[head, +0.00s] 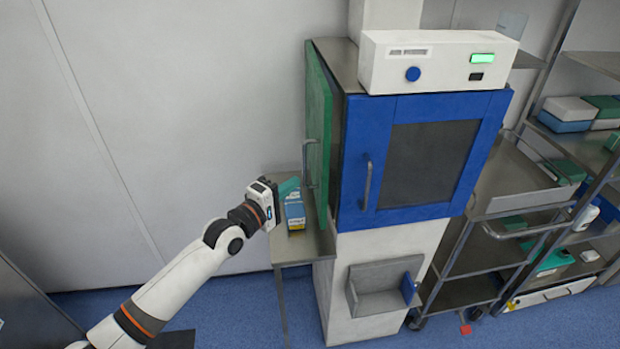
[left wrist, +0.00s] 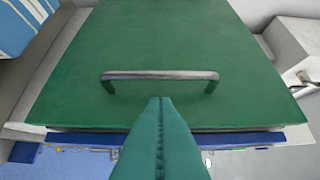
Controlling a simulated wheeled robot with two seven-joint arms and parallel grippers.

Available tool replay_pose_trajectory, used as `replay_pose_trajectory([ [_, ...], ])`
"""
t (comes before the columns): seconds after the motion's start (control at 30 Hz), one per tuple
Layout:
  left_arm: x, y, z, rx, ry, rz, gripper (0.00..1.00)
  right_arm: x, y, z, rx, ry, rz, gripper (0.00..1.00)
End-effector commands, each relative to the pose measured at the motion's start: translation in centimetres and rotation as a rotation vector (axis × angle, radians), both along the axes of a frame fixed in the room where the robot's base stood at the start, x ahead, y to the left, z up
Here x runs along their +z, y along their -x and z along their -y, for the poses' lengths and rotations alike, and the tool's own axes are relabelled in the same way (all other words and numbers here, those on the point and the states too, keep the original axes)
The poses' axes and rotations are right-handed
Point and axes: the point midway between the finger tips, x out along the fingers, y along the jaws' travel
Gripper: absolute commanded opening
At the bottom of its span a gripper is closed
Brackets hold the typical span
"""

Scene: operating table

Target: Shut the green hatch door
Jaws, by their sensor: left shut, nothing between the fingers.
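The green hatch door (head: 319,135) is on the left side of the blue-fronted cabinet. It stands partly open, swung out from the cabinet side, with a metal handle (head: 309,165). In the left wrist view the green door (left wrist: 170,40) fills most of the picture, and its handle (left wrist: 160,75) runs across it. My left gripper (head: 291,187) has green fingers, shut and empty. It is close to the door's outer face near the handle's lower end; I cannot tell whether it touches. The fingers also show in the left wrist view (left wrist: 160,115). My right gripper is not in view.
A blue and white box (head: 295,212) stands on a small metal side table (head: 312,248) below the gripper. The cabinet's blue front door (head: 400,212) is shut. A metal cart (head: 510,205) and stocked shelves stand at the right. The wall at the left is bare.

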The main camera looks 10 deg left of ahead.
Motion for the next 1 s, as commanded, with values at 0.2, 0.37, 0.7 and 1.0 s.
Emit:
replay_pose_trajectory([
  [0.2,0.3,-1.7,3.0,-0.001,0.004,-0.001,0.0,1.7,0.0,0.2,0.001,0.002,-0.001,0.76],
  [0.37,0.1,-2.1,4.1,0.0,0.001,0.0,0.0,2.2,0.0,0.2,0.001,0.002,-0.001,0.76],
  [0.7,-0.1,-2.2,4.4,0.0,-0.001,0.0,0.0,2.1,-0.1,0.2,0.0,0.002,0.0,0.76],
  [1.0,0.0,-2.8,7.1,0.0,0.004,0.0,0.0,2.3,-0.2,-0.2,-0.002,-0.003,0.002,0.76],
])
